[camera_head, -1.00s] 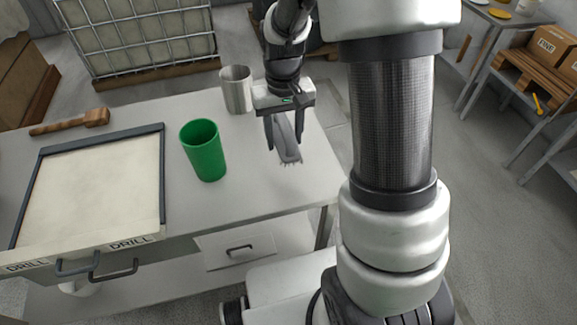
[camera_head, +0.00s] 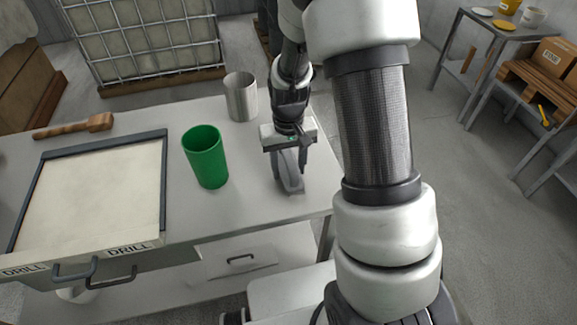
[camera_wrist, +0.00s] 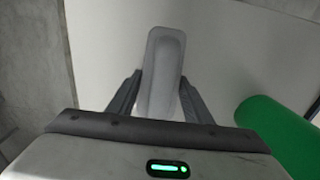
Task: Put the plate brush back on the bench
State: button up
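The plate brush (camera_head: 290,176) is grey and long, at the right end of the bench (camera_head: 235,203) in the head view. My gripper (camera_head: 290,170) points down with its fingers on both sides of the brush. The wrist view also shows the pale grey brush (camera_wrist: 163,70) between the two dark fingers of my gripper (camera_wrist: 160,78), which look closed on it. The brush is over the bench top, low and near its right front part. I cannot tell whether its underside touches the bench. The bristles are hidden.
A green cup (camera_head: 206,158) stands left of the brush, and a metal cup (camera_head: 241,97) stands behind it. The bench's right and front edges are close to the brush.

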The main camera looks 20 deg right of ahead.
jog(key=o, duration=0.4)
jog(key=shift+r, duration=0.1)
